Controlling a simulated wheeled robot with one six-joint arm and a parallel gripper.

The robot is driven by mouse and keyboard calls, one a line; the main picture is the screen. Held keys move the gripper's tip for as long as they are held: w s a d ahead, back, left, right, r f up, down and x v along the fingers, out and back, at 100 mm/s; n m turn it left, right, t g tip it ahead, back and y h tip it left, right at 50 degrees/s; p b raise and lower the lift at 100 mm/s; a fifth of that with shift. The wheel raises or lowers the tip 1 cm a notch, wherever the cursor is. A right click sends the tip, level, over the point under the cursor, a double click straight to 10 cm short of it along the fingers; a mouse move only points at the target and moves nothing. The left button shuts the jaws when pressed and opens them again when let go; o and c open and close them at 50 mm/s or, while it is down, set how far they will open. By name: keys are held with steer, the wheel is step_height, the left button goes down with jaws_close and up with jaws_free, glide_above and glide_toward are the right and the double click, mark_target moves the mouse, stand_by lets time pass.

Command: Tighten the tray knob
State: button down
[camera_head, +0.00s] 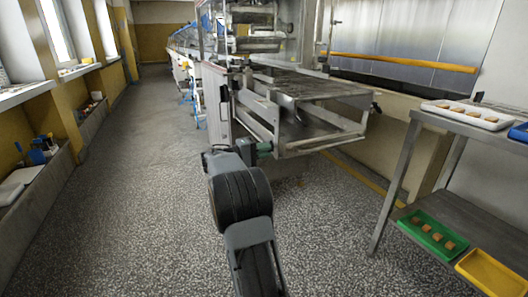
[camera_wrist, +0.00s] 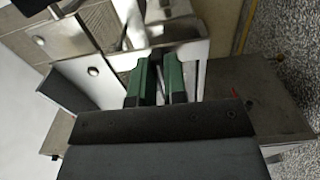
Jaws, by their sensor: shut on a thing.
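The enrober's metal tray frame (camera_head: 318,146) sticks out from the machine in the head view. My gripper (camera_head: 266,148), with green fingers, is at the near left corner of this frame. In the wrist view my gripper (camera_wrist: 160,82) has its two green fingers close together against the pale metal. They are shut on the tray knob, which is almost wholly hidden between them. The knob's turn and how tight it sits cannot be told.
A metal rack (camera_head: 402,175) stands at the right, with a white tray (camera_head: 440,106) on top and green (camera_head: 408,222) and yellow (camera_head: 476,284) trays below. A low wall and windows line the left. The speckled floor (camera_head: 130,220) is clear at left.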

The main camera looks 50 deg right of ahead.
steer(key=c, duration=1.2)
jaws_free()
steer(key=shift+o, duration=0.2)
steer(key=p+v, duration=0.4)
steer(key=v, duration=1)
steer(key=s+a+r+n+t+y+p, duration=0.2)
steer(key=s+a+r+t+y+p, duration=0.3)
steer(key=p, duration=1.1)
steer(key=s+a+r+n+t+y+p, duration=0.2)
steer(key=s+a+r+t+y+p, duration=0.3)
steer(key=s+a+r+y+p, duration=0.6)
steer(key=s+a+r+p, duration=0.4)
steer(key=a+r+p, duration=0.2)
steer(key=a+r, duration=0.3)
steer(key=shift+s+a+n+y, duration=0.15)
steer(key=shift+s+n+y, duration=0.15)
steer(key=shift+s+n, duration=0.1)
